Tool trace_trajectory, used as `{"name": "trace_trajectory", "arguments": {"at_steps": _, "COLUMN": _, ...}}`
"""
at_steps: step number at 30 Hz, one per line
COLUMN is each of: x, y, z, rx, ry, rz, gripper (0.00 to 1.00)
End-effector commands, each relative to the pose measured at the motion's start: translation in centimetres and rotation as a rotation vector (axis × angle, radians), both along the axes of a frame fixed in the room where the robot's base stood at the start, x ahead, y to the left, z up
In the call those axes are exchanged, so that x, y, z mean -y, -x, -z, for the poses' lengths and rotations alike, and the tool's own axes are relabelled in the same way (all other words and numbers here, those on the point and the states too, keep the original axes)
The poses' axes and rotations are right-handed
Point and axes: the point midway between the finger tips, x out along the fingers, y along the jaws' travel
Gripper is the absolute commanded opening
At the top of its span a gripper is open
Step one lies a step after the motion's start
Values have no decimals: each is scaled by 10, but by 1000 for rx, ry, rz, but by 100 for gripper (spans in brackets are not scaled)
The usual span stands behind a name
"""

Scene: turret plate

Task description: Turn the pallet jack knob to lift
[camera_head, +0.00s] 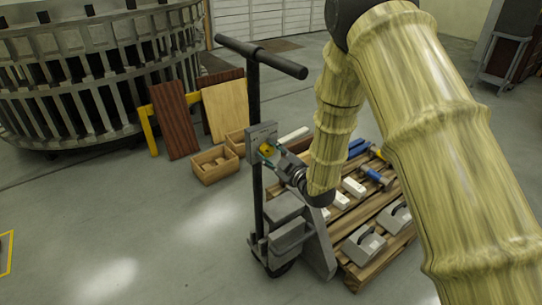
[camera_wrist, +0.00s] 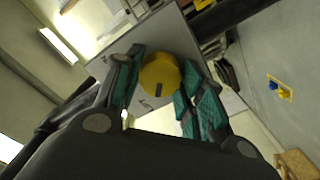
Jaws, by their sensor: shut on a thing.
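The yellow knob (camera_wrist: 160,74) sits on a grey plate (camera_wrist: 163,33) and has a dark mark at its lower edge in the wrist view. My gripper (camera_wrist: 160,80) has its teal-padded fingers on both sides of the knob, shut on it. In the head view the knob (camera_head: 266,149) is a small yellow spot on the plate (camera_head: 262,133), fixed to the pallet jack's (camera_head: 254,100) dark handle post. My gripper (camera_head: 269,153) reaches it from the right. The fingertips' exact contact is too small to tell there.
A wooden pallet (camera_head: 362,273) with grey and white parts and blue-handled tools lies to the right of the jack. Wooden boxes (camera_head: 214,165) and leaning boards (camera_head: 226,110) stand behind it. A large round metal structure (camera_head: 70,80) fills the back left.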

Motion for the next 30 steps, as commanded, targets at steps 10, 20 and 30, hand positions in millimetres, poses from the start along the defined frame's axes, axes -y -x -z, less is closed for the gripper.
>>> {"name": "trace_trajectory", "arguments": {"at_steps": 10, "x": 1, "y": 0, "z": 0, "rx": 11, "ry": 15, "rz": 1, "gripper": 16}}
{"name": "trace_trajectory", "arguments": {"at_steps": 20, "x": 1, "y": 0, "z": 0, "rx": 9, "ry": 14, "rz": 1, "gripper": 62}}
{"name": "trace_trajectory", "arguments": {"at_steps": 30, "x": 2, "y": 2, "z": 0, "rx": 9, "ry": 13, "rz": 1, "gripper": 62}}
